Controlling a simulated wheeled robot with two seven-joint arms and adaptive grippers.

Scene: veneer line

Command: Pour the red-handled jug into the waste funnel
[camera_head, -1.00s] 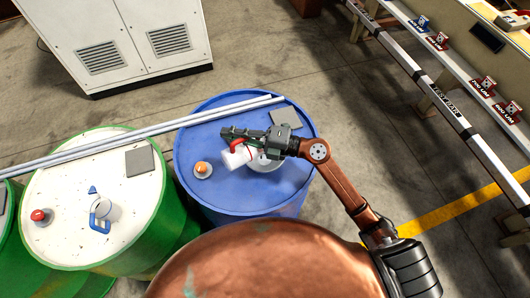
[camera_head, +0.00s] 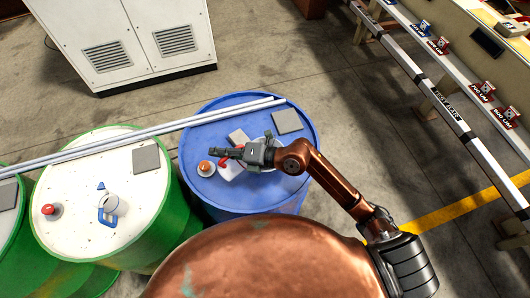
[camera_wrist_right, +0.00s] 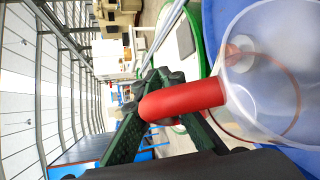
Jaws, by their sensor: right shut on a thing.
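My right gripper (camera_head: 222,152) is over the blue drum, shut on the red handle (camera_wrist_right: 180,100) of the jug. The jug's pale translucent body (camera_wrist_right: 262,75) fills the right of the wrist view; in the head view its white body (camera_head: 230,171) shows just below the gripper. Its exact tilt and contents are unclear. A pale round piece on the drum, likely the waste funnel (camera_head: 262,169), is mostly hidden under my gripper, with the jug to its left. My left gripper is not in view.
The blue drum (camera_head: 290,195) also bears an orange-topped object (camera_head: 206,168), grey plates (camera_head: 286,121) and long pale bars (camera_head: 190,120). A cabinet (camera_head: 130,40) stands behind.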

